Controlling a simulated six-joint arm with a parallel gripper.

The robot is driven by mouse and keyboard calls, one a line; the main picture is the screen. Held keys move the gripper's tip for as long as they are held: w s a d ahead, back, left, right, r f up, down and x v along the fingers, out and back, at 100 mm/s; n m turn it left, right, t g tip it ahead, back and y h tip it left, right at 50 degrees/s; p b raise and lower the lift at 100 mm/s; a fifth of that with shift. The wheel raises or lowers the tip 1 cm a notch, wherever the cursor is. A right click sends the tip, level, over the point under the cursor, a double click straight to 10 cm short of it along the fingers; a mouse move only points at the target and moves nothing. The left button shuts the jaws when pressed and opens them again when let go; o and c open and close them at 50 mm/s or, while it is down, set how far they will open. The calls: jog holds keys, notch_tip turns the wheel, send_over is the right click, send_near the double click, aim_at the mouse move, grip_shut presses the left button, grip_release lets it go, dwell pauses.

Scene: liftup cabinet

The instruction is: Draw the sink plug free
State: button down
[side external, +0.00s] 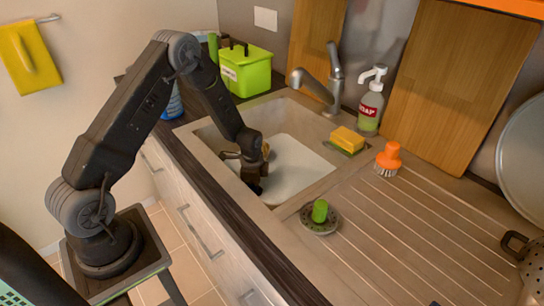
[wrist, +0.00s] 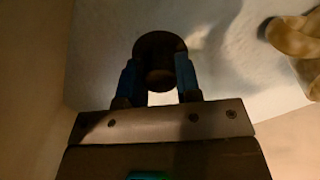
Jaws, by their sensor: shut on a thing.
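The sink plug (wrist: 160,47) shows in the wrist view as a dark round piece with a knob, between the two blue fingers. My gripper (wrist: 160,78) is shut on its knob. In the side view my gripper (side external: 256,188) is down inside the sink basin (side external: 296,172), near its front left wall. The pale basin floor shows around the plug in the wrist view. I cannot tell whether the plug is seated in the drain or clear of it.
A yellowish item (wrist: 293,37) lies in the basin beside the plug. The tap (side external: 318,88) stands behind the basin. A sponge (side external: 346,140), soap bottle (side external: 370,108), orange brush (side external: 388,158) and green-knobbed round item (side external: 320,212) stand to the right. A green caddy (side external: 245,70) is behind my arm.

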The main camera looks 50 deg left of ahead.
jog(key=shift+r, duration=0.6)
dwell(0.3)
jog(key=shift+r, duration=2.1)
